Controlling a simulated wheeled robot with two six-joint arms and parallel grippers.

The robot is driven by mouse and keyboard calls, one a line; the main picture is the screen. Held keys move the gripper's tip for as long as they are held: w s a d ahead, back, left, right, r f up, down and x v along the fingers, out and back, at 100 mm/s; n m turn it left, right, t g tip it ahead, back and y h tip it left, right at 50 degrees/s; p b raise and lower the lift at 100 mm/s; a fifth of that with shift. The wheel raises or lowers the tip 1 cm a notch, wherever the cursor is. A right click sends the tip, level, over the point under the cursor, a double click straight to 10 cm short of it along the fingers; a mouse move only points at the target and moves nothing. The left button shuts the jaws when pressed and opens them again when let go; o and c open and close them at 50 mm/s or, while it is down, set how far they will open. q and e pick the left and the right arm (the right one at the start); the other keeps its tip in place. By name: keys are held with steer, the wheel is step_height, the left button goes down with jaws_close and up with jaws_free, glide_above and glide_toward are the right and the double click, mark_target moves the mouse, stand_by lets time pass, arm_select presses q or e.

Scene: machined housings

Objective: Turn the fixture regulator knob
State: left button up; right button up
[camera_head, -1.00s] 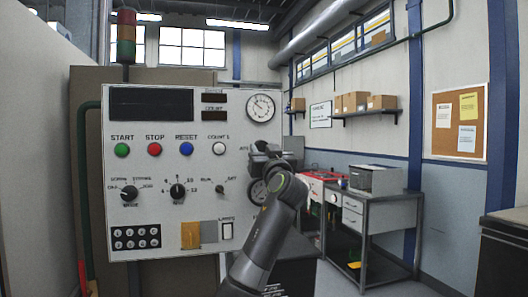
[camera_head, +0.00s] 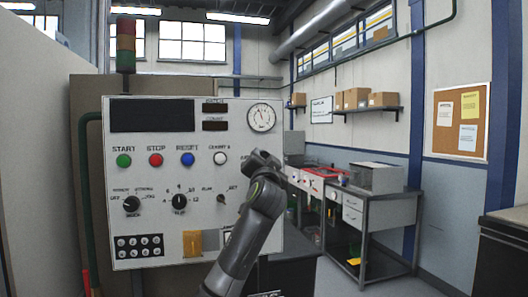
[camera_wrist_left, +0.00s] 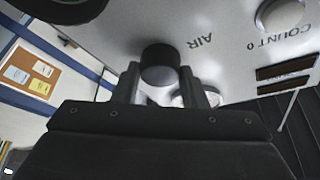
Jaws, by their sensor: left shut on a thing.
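The regulator knob (camera_wrist_left: 160,62) is a short black cylinder on the pale panel, beside the upside-down AIR label in the left wrist view. My left gripper (camera_wrist_left: 160,80) has one finger on each side of the knob and is shut on it. In the head view my left gripper (camera_head: 260,162) is at the right edge of the control panel (camera_head: 150,185). There my own gripper and arm hide the knob. My right gripper is not in view.
A dark gauge rim (camera_wrist_left: 42,8) is close to the knob. A white COUNT button (camera_wrist_left: 281,14) and dark display windows (camera_wrist_left: 287,72) are on the same panel. A round dial (camera_head: 261,117) is above the gripper. A workbench (camera_head: 365,200) stands to the right.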

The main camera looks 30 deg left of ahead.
arm_select(q)
steer(key=m+h+p, duration=0.1)
steer(key=m+p, duration=0.2)
steer(key=shift+r+m+h+p, duration=0.3)
steer(key=shift+m+h+p, duration=0.05)
steer(key=shift+m+h, duration=0.05)
steer(key=shift+f+m+h+p, duration=0.2)
steer(key=shift+m+h+p, duration=0.2)
steer(key=shift+m+p, duration=0.6)
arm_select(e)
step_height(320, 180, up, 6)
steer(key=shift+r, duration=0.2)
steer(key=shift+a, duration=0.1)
arm_select(q)
steer(key=o, duration=1)
steer(key=shift+c, duration=0.2)
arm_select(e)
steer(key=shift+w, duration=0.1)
arm_select(q)
steer(key=b+v, duration=0.5)
steer(key=v, duration=1.2)
steer(key=shift+s+f, duration=0.15)
steer(key=shift+s, duration=0.05)
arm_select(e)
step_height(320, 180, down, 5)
